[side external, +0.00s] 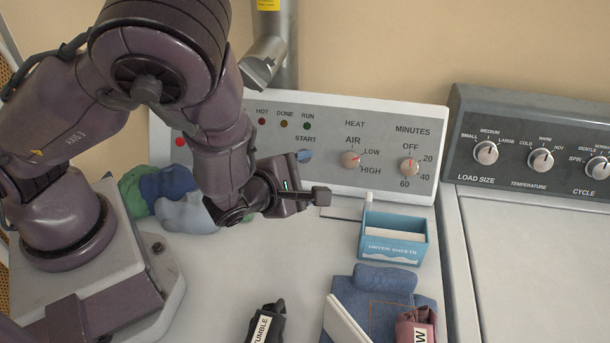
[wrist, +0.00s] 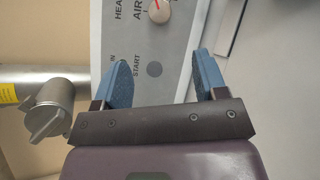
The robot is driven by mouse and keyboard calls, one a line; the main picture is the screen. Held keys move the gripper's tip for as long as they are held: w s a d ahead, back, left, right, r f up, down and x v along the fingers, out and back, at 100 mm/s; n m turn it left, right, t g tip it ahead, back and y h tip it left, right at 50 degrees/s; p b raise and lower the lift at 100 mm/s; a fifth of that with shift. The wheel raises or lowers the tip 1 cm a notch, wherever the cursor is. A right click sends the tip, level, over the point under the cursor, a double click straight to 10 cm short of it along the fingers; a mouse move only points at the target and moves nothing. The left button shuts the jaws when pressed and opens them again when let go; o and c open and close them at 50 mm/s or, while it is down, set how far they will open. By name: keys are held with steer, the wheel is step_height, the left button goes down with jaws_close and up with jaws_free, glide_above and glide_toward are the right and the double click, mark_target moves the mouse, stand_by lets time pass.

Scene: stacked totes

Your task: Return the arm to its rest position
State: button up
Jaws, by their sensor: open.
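My gripper (side external: 310,177) is at the end of my bent arm, in front of the white control panel (side external: 385,122). It also shows in the wrist view (wrist: 163,80), its two blue finger pads spread apart with nothing between them. The grey START button (wrist: 154,69) appears in the gap between the fingers, on the panel beyond them. In the side view the button (side external: 305,156) is close to the gripper's upper finger. Whether anything touches it cannot be told.
A blue dryer-sheets box (side external: 393,252) stands right of the gripper. Folded denim (side external: 380,300), a maroon roll and a black TUMBLE-labelled item (side external: 267,325) lie in front. Bunched cloths (side external: 160,195) lie behind my arm. A metal pipe (side external: 265,62) rises behind the panel.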

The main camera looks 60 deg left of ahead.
steer(key=s+a+r+n+g+y, duration=0.4)
steer(key=s+a+n+g, duration=0.15)
steer(key=n, duration=0.85)
steer(key=s+a+r+n+g+y, duration=0.35)
steer(key=s+n+g, duration=0.2)
steer(key=n, duration=0.75)
steer(key=s+d+r+n+t+h, duration=0.1)
steer(key=s+d+r+n+h, duration=0.1)
steer(key=r+n+h, duration=0.3)
steer(key=s+d+r+n+t+h, duration=0.1)
steer(key=r+n+h, duration=0.4)
steer(key=r+n, duration=0.6)
steer(key=s+d+n, duration=0.1)
steer(key=s, duration=0.1)
steer(key=shift+s+n+t+h, duration=0.3)
steer(key=shift+n+t+h, duration=0.05)
steer(key=shift+n+t, duration=0.05)
